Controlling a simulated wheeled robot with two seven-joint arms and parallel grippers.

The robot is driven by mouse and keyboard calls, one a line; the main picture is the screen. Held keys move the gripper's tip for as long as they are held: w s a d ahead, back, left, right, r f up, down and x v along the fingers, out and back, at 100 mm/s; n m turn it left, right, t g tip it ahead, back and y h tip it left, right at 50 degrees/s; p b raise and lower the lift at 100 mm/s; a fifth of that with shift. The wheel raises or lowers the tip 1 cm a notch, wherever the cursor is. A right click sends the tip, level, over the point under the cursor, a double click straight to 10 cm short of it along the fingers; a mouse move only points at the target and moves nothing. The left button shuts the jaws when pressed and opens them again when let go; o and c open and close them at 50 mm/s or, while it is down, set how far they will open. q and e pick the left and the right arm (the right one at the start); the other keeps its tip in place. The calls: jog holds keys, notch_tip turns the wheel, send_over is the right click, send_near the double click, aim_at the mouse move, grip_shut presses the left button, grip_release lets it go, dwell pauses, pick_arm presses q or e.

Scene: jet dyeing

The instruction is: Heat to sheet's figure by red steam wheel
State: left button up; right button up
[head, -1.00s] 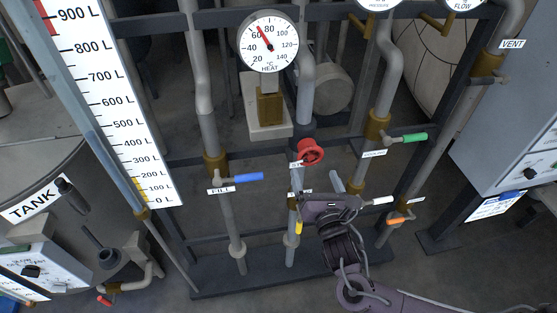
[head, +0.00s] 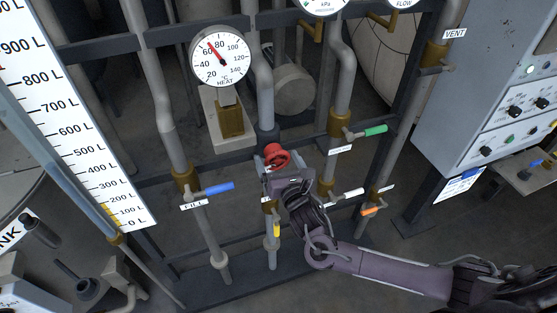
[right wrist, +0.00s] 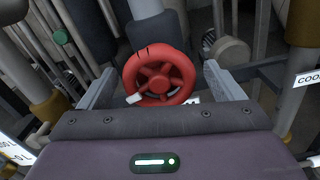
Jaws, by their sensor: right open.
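The red steam wheel (head: 277,155) sits on a vertical grey pipe in the middle of the head view. My right gripper (head: 284,172) is just in front of it and hides its lower part. In the right wrist view, the red wheel (right wrist: 160,76) lies between the two spread fingers of my right gripper (right wrist: 159,82); I cannot tell whether they touch it. The HEAT gauge (head: 220,57) stands above, its red needle between 60 and 80. A white and blue sheet (head: 460,185) hangs under the right cabinet, too small to read. My left gripper is out of view.
A blue FILL handle (head: 217,189) is left of the wheel. Green (head: 373,131), white (head: 348,193) and orange (head: 371,211) handles are to the right, and a yellow one (head: 277,229) below. A grey control cabinet (head: 470,90) stands at the right.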

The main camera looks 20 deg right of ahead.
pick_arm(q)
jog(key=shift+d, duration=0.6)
pick_arm(e)
jog(key=c, duration=1)
jog(key=m+p, duration=0.1)
jog(key=m, duration=0.3)
jog(key=shift+m, duration=0.3)
jog(key=m, duration=1.1)
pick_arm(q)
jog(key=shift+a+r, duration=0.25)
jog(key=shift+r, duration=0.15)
pick_arm(e)
jog(key=m, duration=0.5)
jog(key=shift+f, duration=0.1)
jog(key=shift+m, duration=0.3)
jog(key=o, duration=1)
